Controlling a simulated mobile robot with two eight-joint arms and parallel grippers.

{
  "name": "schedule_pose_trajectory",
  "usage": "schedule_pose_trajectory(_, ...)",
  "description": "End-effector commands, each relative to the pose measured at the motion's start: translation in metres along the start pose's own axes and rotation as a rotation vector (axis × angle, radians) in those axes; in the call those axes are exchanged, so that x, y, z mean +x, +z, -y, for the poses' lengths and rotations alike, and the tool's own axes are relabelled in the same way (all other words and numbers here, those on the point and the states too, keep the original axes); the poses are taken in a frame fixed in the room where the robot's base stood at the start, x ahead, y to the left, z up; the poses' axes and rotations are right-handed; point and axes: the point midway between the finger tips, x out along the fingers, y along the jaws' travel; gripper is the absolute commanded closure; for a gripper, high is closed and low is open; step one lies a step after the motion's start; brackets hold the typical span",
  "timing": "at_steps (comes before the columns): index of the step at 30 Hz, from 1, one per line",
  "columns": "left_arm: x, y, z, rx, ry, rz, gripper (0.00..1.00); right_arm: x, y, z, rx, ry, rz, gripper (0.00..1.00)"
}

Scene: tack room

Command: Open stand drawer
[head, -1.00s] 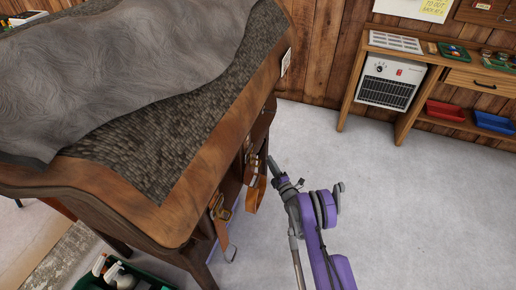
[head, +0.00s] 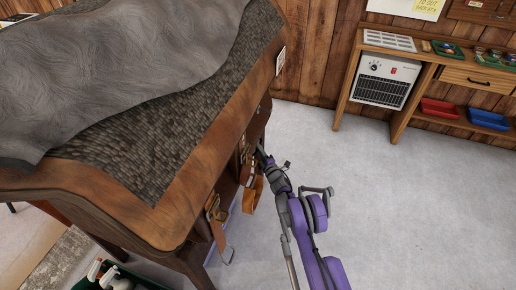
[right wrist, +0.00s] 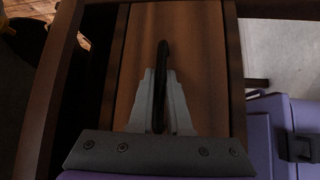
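The wooden stand (head: 190,190) fills the left of the head view, with a brown patterned pad and a grey cover on top. In the right wrist view a brown wooden drawer front (right wrist: 205,60) faces me, with a dark bar handle (right wrist: 162,55) upright in the picture. My right gripper (right wrist: 162,85) has its two grey fingers close against both sides of the handle. In the head view my purple right arm reaches the stand's side, and its gripper end (head: 262,157) is partly hidden there. How far the drawer stands out cannot be told. My left gripper is not in view.
Leather straps (head: 250,190) hang on the stand's side close to my right arm. A green crate with bottles (head: 112,277) is at the lower left. A wooden desk (head: 436,65) with a heater (head: 382,82) stands at the back right. The grey floor between is clear.

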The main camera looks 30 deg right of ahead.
Motion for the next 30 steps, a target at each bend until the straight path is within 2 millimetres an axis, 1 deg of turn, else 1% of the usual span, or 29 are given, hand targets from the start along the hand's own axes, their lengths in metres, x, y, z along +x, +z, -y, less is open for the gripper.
schedule_pose_trajectory(1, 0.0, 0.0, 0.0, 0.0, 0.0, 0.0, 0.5, -0.0001, 0.0, 0.0, 0.0, 0.0, 0.0, 0.95)
schedule_pose_trajectory(2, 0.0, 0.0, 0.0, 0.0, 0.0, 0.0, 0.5, -0.0001, 0.0001, 0.0, 0.0, 0.0, 0.0, 1.0)
schedule_pose_trajectory(30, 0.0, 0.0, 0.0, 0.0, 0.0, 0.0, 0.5, -0.0003, 0.0002, 0.0, 0.0, 0.0, 0.0, 1.0)
